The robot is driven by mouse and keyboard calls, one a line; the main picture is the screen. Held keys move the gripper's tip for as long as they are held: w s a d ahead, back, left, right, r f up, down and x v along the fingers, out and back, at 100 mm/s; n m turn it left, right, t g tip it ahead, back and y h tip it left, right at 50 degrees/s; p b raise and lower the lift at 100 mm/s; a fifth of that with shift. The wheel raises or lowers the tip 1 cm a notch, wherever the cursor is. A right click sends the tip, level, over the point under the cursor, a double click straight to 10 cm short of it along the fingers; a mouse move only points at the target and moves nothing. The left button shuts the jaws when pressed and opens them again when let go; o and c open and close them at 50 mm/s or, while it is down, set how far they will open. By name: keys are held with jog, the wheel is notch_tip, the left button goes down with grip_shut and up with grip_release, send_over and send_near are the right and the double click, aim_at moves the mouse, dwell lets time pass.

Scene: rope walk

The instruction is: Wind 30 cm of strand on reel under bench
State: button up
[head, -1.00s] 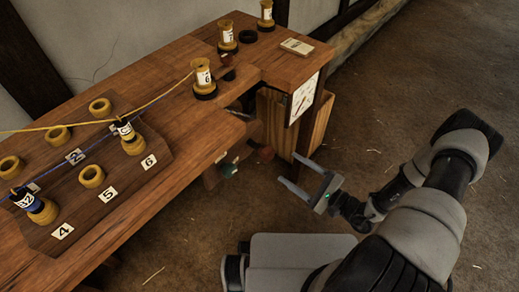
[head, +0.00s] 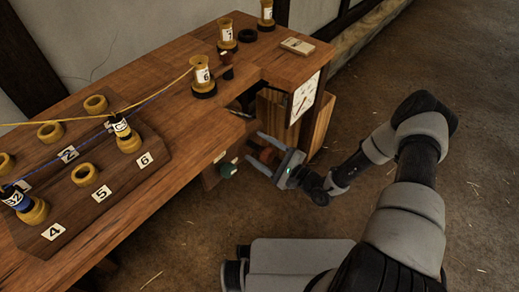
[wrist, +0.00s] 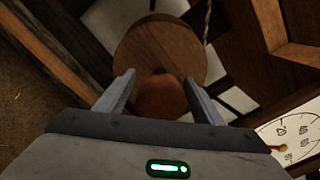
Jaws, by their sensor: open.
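The reel under the bench shows in the wrist view as a round wooden disc (wrist: 160,48) with a red-brown knob (wrist: 160,97) on its near side. My gripper (wrist: 159,77) is open, with one finger on each side of the knob; I cannot tell whether they touch it. In the head view my gripper (head: 254,146) reaches under the bench edge, and the red-brown knob (head: 267,154) shows between its fingers. A thin twisted strand (wrist: 207,20) runs beside the disc in the wrist view. Most of the reel is hidden in the head view.
The wooden bench (head: 185,128) carries numbered bobbins and a peg board (head: 75,215). A white dial (head: 303,98) hangs on the bench end, close to my gripper; it also shows in the wrist view (wrist: 290,130). The floor at right is clear.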

jog(key=c, duration=1)
jog(key=shift+c, duration=0.2)
